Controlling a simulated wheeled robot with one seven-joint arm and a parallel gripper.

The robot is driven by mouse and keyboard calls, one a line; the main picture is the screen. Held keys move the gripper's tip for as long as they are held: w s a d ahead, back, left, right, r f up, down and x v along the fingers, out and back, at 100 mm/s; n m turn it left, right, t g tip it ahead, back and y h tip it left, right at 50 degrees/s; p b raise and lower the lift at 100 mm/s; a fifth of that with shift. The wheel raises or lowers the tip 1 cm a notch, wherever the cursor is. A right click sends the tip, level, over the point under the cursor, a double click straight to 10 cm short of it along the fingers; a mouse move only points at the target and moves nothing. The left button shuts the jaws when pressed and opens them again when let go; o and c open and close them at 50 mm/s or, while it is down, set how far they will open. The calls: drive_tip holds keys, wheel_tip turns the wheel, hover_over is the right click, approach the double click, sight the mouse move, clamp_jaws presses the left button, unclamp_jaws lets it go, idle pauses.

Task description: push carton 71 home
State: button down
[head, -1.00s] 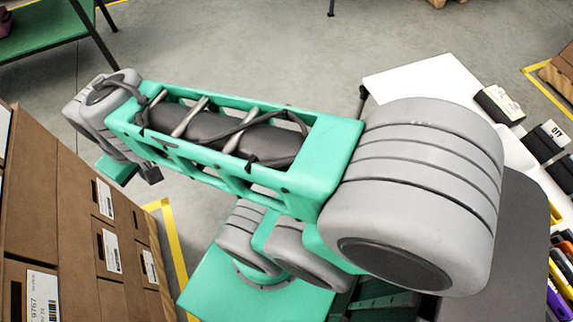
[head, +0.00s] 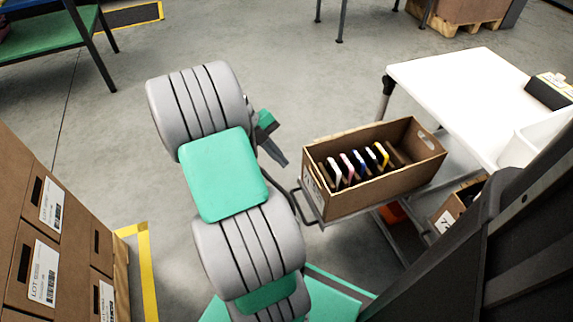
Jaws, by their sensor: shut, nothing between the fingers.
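An open brown carton (head: 345,197) with several upright coloured items in it sits tilted on a wheeled cart beside the white table. Its end label is too blurred to read. A second carton (head: 462,198) lies lower on the right, partly hidden by a dark panel; its white label shows a "7", the rest cut off. I cannot tell which of them is carton 71. My gripper (head: 281,160) hangs just left of the open carton, apart from it, its dark fingers together and empty. My arm hides part of the floor and cart.
Stacked closed cartons (head: 25,200) with lot labels stand at the left edge. The white table (head: 440,75) holds a black box and white bin at right. Grey floor (head: 290,60) is open beyond the arm. A green bench (head: 55,45) is at the upper left.

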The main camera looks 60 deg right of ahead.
sight(309, 171)
drive_tip(key=s+d+f+b, duration=0.3)
drive_tip(key=s+f, duration=0.3)
drive_tip(key=s, duration=0.1)
drive_tip(key=shift+d, duration=0.4)
